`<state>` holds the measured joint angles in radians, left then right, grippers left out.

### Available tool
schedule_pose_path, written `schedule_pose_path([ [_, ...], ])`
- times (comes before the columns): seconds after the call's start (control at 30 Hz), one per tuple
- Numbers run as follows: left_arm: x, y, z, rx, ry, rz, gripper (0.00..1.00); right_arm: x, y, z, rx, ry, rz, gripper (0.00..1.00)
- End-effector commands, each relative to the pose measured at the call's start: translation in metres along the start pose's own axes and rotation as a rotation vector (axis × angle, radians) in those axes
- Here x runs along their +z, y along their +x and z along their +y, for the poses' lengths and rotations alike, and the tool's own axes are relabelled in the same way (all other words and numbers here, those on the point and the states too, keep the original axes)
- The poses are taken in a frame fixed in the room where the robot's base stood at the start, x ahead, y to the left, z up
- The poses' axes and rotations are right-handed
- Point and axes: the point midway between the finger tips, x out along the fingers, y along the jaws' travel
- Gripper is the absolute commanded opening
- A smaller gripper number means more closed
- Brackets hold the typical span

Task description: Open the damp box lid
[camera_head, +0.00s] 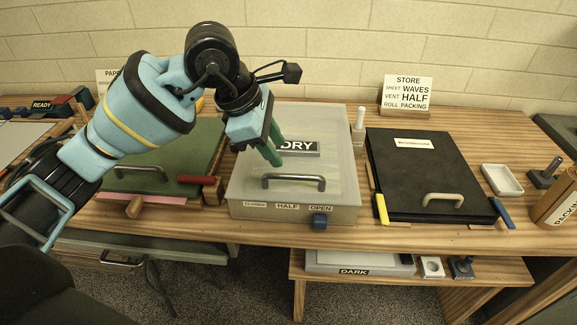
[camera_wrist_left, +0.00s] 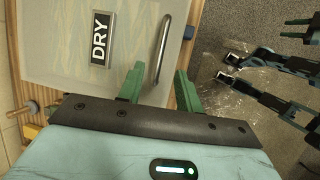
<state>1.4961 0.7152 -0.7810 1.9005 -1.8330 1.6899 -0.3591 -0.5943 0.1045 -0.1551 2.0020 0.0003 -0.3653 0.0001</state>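The damp box appears to be the pale translucent box (camera_head: 345,212) at the centre of the bench. Its lid (camera_head: 335,135) lies flat and shut, with a black DRY label and a grey bar handle (camera_head: 294,177) near the front edge. My left gripper (camera_head: 274,155) is over the lid, just behind the handle in the head view. In the left wrist view its green fingers (camera_wrist_left: 157,88) are spread, with the handle (camera_wrist_left: 163,48) showing beyond the gap; contact cannot be told. My right gripper (camera_wrist_left: 297,28) shows only at the left wrist view's upper right, fingers apart and empty.
A blue slider knob (camera_head: 320,220) sits below the OPEN mark on the box front. A green-lidded station (camera_head: 185,150) stands left, a black board (camera_head: 415,165) with a handle right. A white bottle (camera_head: 359,118) stands near the box's right side. A sign (camera_head: 407,92) stands behind.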

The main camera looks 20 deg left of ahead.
Motion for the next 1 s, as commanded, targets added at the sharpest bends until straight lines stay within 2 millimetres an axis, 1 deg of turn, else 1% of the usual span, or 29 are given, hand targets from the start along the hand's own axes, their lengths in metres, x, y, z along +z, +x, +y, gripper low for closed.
schedule_pose_path([
  [0.17,0.0,0.009,-0.001,-0.003,-0.001,-0.001,0.35,0.002,-0.001,0.001,0.0,-0.002,-0.003,0.36],
  [0.4,0.001,0.044,-0.001,-0.006,-0.001,-0.003,0.35,0.005,-0.003,0.001,0.0,-0.003,-0.011,0.36],
  [0.6,0.001,0.068,-0.001,-0.005,-0.002,-0.003,0.35,0.006,-0.003,0.001,0.0,-0.003,-0.012,0.36],
  [0.8,0.001,0.078,-0.001,-0.002,0.0,-0.005,0.35,0.006,-0.003,0.001,0.0,-0.004,-0.012,0.36],
  [1.0,0.001,0.079,-0.001,-0.002,0.0,-0.005,0.35,0.004,-0.002,0.001,0.0,-0.004,-0.008,0.36],
])
